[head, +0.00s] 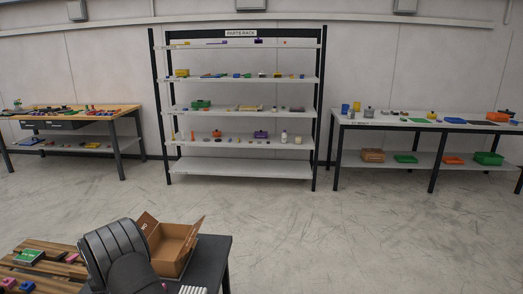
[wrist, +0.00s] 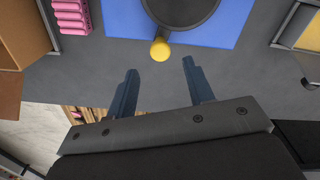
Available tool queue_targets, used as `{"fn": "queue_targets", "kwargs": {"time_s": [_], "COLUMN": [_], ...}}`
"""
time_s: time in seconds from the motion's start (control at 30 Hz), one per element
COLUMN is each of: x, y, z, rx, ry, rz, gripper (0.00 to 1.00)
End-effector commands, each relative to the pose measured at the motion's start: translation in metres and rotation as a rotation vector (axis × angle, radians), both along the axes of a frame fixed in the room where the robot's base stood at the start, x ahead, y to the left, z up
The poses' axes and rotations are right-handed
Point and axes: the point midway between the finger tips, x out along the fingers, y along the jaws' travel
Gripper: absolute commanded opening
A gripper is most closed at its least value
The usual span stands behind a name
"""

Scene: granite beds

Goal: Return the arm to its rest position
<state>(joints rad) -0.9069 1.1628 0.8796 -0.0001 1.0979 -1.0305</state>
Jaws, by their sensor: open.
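My gripper (wrist: 158,90) shows in the wrist view, its two dark blue fingers spread apart with nothing between them. Just beyond the fingertips is a dark round pan-like thing (wrist: 182,10) with a yellow knob (wrist: 160,49); it is apart from the fingers. It sits on a blue mat (wrist: 232,22) on a dark grey surface. In the head view a dark ribbed link of my arm (head: 115,250) rises at the lower left. My gripper is not visible in the head view.
An open cardboard box (head: 172,247) stands on the dark table (head: 212,262) beside my arm. Pink pieces (wrist: 82,14) lie left of the mat. A parts rack (head: 240,169), a wooden bench (head: 125,112) and a long white table (head: 390,124) stand farther off. The floor between (head: 310,230) is clear.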

Motion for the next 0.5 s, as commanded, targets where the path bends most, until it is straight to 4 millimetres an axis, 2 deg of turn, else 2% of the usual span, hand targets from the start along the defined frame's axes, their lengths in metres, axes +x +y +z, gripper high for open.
{"fn": "queue_targets", "kwargs": {"time_s": [0.03, 0.5], "x": [0.0, 0.0], "y": [0.0, 0.0], "z": [0.012, 0.105], "rx": [0.002, 0.002], "ry": [-0.002, -0.002], "rz": [0.0, 0.0], "gripper": [0.48, 0.48]}}
